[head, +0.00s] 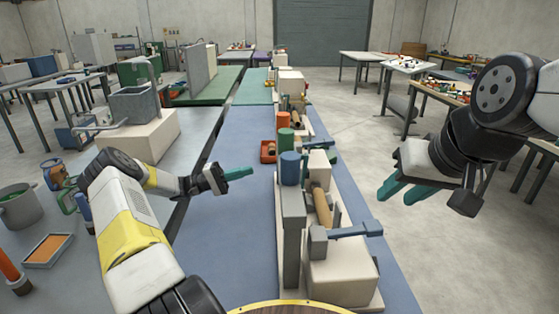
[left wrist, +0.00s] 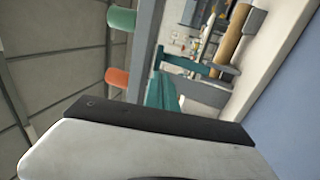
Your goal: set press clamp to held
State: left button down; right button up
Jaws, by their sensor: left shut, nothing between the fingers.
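The winder bench machine stands at the centre right of the head view. A blue lever bar (head: 348,232) with a grey block at its left end lies across its near cream housing (head: 340,272). I cannot tell for certain whether this lever is the press clamp. A brown tube (head: 322,206) lies just behind it and also shows in the left wrist view (left wrist: 232,35). My left gripper (head: 240,173) is shut and empty, left of the machine and apart from it. My right gripper (head: 402,190) is open and empty, right of the machine.
A grey post with a blue cylinder (head: 290,168) on top stands between my left gripper and the tube. Green (head: 283,120) and orange cylinders stand farther back. The blue bench top (head: 240,225) is clear under my left gripper. A grey bin (head: 135,104) stands at left.

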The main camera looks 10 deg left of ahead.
pick_arm(q)
jog(key=shift+s+a+f, duration=0.1)
jog(key=shift+s+f, duration=0.05)
jog(key=shift+f, duration=0.1)
jog(key=x, duration=1.4)
jog(key=shift+r, duration=0.25)
jog(key=shift+d+r+y, duration=0.35)
jog(key=shift+d+y, duration=0.35)
jog(key=shift+d, duration=0.15)
